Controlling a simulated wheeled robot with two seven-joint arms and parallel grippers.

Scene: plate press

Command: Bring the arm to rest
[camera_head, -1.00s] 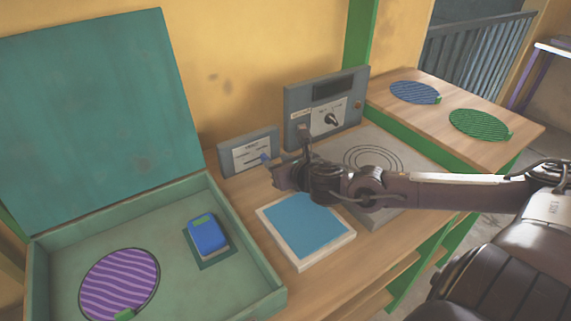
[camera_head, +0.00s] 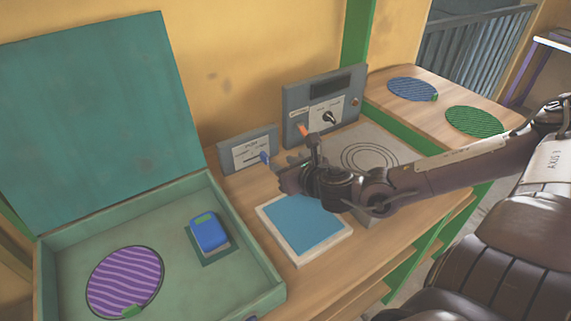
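My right arm comes in from the right. Its dark gripper (camera_head: 288,176) hangs over the bench, beside the far edge of a blue-topped square pad (camera_head: 300,222). The fingers are small and seen side-on, so I cannot tell whether they are open or shut. No held thing shows. The grey control panel (camera_head: 297,103) with a dial stands just behind the gripper, and an orange lever tip (camera_head: 304,130) shows at its foot. The grey plate with rings (camera_head: 372,152) is partly hidden by my arm. My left gripper is not in view.
An open teal case (camera_head: 225,205) at left holds a purple striped disc (camera_head: 125,282) and a blue block (camera_head: 208,232). A small panel (camera_head: 240,158) with a blue lever stands behind. Blue (camera_head: 412,89) and green (camera_head: 474,121) discs lie on the right-hand bench.

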